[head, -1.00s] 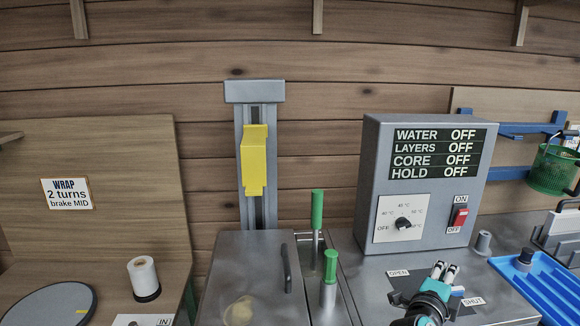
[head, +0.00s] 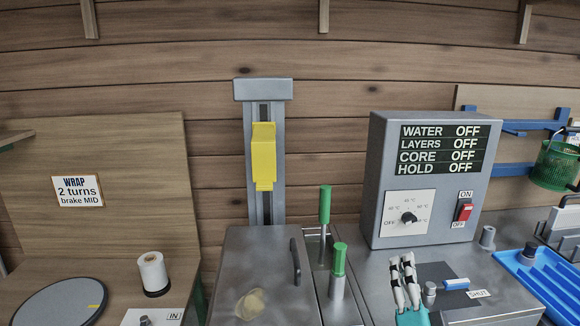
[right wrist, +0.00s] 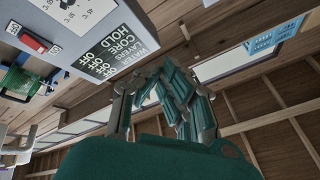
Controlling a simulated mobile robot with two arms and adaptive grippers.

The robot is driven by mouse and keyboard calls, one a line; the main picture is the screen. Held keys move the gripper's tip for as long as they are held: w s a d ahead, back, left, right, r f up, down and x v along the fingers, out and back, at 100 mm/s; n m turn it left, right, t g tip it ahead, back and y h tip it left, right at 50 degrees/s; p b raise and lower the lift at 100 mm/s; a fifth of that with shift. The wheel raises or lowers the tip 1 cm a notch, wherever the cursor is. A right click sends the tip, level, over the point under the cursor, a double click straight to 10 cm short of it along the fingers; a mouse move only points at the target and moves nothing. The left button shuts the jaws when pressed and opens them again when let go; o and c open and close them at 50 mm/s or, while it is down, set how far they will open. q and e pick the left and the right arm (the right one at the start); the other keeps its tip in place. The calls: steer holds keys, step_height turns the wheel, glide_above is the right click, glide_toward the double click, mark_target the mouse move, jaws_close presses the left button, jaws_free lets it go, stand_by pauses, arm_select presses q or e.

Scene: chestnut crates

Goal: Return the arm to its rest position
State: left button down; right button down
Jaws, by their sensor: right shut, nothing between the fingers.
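My right gripper (head: 403,266) is in the lower right of the head view, pointing up, with its pale fingers together and nothing held. It stands in front of the steel bench top, left of a blue lever (head: 456,284) by the SHUT label (head: 478,294). The OPEN label is hidden, apparently behind my gripper. In the right wrist view my right gripper (right wrist: 160,88) points toward the wooden wall and ceiling, with no object between the fingers. My left gripper is not in view.
A grey control box (head: 376,180) reading all OFF stands behind my right gripper. Green-handled levers (head: 325,206) and a lidded steel box (head: 262,270) are to its left. A blue tray (head: 540,280) lies to its right. A white roll (head: 152,272) stands at left.

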steer(key=s+a+f+n+g+y, duration=0.4)
steer(key=s+a+f+n+g, duration=0.25)
steer(key=f, duration=0.25)
steer(key=s+a+f+n+g+y, duration=0.4)
steer(key=s+a+f+n+g, duration=0.1)
steer(key=f+n, duration=0.25)
steer(key=s+d+f+m+g+h, duration=0.1)
steer(key=s+d+f+g+h, duration=0.35)
steer(key=s+f, duration=0.35)
steer(key=s+d+f+m+g+h, duration=0.1)
steer(key=s+d+f+g+h, duration=0.25)
steer(key=s+d+f, duration=0.4)
steer(key=s+a+f+g+p, duration=0.1)
steer(key=s+f+g+p, duration=0.2)
steer(key=f, duration=2.1)
steer(key=s+d+f, duration=0.1)
steer(key=s+f, duration=0.5)
steer(key=s, duration=0.2)
steer(key=s+d+f+p, duration=0.1)
steer(key=s+f, duration=0.5)
steer(key=s, duration=0.2)
steer(key=shift+s+d+f+n, duration=0.25)
steer(key=shift+s+d+n, duration=0.05)
steer(key=shift+s+d, duration=0.1)
